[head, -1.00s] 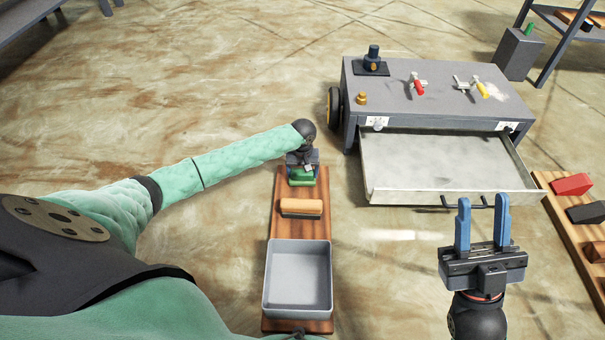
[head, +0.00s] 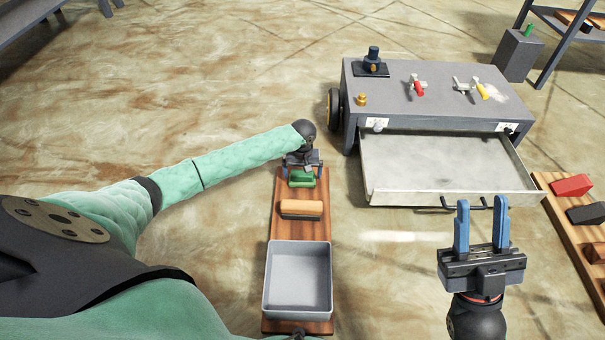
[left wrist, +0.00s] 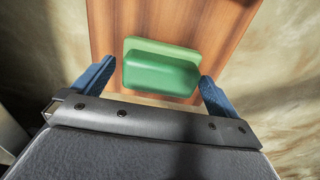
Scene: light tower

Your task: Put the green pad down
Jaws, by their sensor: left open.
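The green pad (head: 302,179) lies on the far end of the wooden board (head: 287,232). In the left wrist view the pad (left wrist: 162,72) rests on the board between my two blue fingers, with a gap on either side. My left gripper (head: 302,166) is open around it; in the head view its fingers are small and partly hidden by the wrist. My right gripper (head: 482,226) is open and empty, its blue fingers pointing up in front of the drawer.
On the same board are a tan-handled block (head: 302,208) and a grey open bin (head: 298,279). A grey cart (head: 440,90) with an open, empty drawer (head: 440,165) stands to the right. A wooden rack (head: 563,218) with red and dark blocks is at far right.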

